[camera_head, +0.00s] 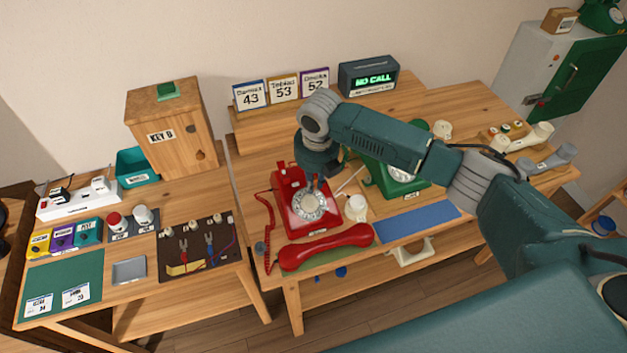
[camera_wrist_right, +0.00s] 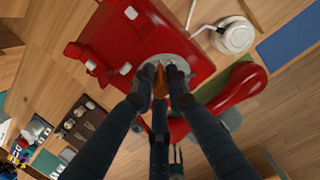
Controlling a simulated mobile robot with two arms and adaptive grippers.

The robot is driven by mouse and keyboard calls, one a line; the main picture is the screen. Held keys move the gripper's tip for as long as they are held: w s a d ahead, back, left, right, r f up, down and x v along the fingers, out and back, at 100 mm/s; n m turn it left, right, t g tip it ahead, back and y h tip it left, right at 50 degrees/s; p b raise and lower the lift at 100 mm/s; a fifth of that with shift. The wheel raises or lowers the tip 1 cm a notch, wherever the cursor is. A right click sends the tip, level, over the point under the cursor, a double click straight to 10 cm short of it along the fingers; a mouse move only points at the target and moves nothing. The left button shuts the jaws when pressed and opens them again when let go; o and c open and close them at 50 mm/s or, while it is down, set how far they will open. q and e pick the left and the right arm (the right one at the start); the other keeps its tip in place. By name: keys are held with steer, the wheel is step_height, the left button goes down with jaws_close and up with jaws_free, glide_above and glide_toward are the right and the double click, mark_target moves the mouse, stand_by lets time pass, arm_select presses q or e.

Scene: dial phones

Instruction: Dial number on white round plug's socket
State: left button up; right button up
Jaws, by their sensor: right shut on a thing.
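The red dial phone (camera_head: 290,190) stands on the right wooden table, its round pale dial (camera_head: 316,204) facing up. Its red handset (camera_head: 326,247) lies off the hook in front. My right gripper (camera_head: 313,186) is down at the dial; in the right wrist view its fingers (camera_wrist_right: 158,76) close around a small orange-brown thing (camera_wrist_right: 160,84) over the dial, which they partly hide. I cannot tell what this thing is. A white power strip (camera_head: 75,204) at far left carries a white plug (camera_head: 100,184) and a dark plug (camera_head: 60,196). My left gripper is out of view.
Number cards 43 (camera_head: 250,96), 53 (camera_head: 283,88) and 52 (camera_head: 315,82) stand behind, beside a display (camera_head: 368,77) reading "NO CALL". The blue mat (camera_head: 418,221) is clear.

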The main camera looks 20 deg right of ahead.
steer(key=shift+w+f, duration=0.2)
steer(key=shift+f, duration=0.2)
stand_by(0.5)
steer(key=shift+s+d+p, duration=0.3)
steer(key=shift+d+p, duration=0.15)
steer(key=shift+s+f, duration=0.1)
steer(key=shift+f, duration=0.05)
steer(key=shift+s+d+f+p, duration=0.2)
steer(key=shift+s+d+p, duration=0.15)
steer(key=shift+s+p, duration=0.15)
